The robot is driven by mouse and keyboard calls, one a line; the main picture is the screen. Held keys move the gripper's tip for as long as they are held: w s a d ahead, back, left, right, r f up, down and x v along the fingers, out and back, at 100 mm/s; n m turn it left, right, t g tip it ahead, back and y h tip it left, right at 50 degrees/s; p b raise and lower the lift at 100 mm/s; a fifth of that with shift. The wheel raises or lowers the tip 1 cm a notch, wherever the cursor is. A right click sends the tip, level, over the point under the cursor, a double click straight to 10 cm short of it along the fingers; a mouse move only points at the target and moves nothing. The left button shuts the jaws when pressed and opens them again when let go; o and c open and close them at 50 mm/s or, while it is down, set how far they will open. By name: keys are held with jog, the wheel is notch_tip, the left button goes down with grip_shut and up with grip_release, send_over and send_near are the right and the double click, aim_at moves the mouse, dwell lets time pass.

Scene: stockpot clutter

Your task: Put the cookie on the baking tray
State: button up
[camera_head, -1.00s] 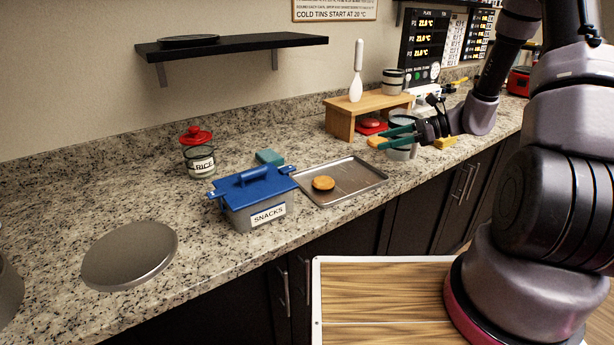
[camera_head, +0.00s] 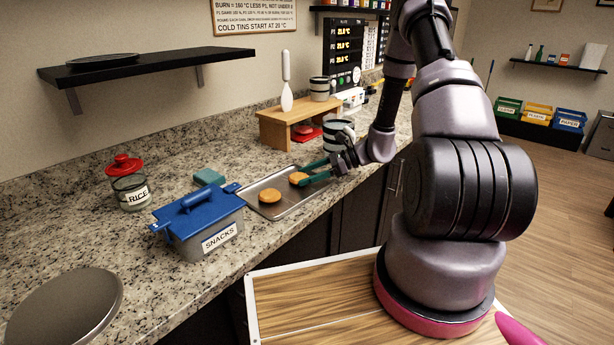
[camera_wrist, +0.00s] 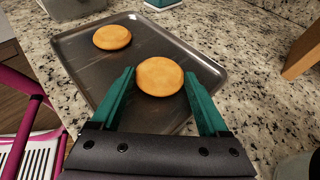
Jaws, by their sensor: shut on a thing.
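My gripper (camera_head: 312,173) is shut on a round golden-brown cookie (camera_head: 298,178), with its green fingers on either side. In the wrist view the held cookie (camera_wrist: 160,77) sits between the fingertips, over the grey baking tray (camera_wrist: 88,71). I cannot tell whether this cookie touches the tray. A second, similar cookie (camera_head: 270,196) lies on the tray (camera_head: 296,203), left of the held one; it also shows in the wrist view (camera_wrist: 112,37).
A blue-lidded snacks box (camera_head: 205,222) stands left of the tray. A wooden stand (camera_head: 290,118) is behind it, and a striped mug (camera_head: 338,135) is close behind my gripper. A rice jar (camera_head: 131,190) and a round metal disc (camera_head: 66,308) are further left.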

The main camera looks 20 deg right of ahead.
jog(key=shift+f, duration=0.2)
jog(key=o, duration=1.2)
jog(key=shift+r, duration=0.15)
jog(key=v, duration=1.2)
jog(key=shift+r, duration=0.1)
jog(key=s+a+r+n+t+h, duration=0.1)
jog(key=s+r+n, duration=0.4)
jog(key=r, duration=0.6)
jog(key=s+a+r+n+t+h, duration=0.2)
jog(key=s+a+r+n+h, duration=0.2)
jog(key=s+r, duration=0.5)
jog(key=s+a+r+n+t+h, duration=0.1)
jog(key=s+r+n+h, duration=0.5)
jog(key=r, duration=0.7)
jog(key=shift+s+a+r+n, duration=0.1)
jog(key=shift+s+a+n, duration=0.55)
jog(key=shift+s, duration=0.3)
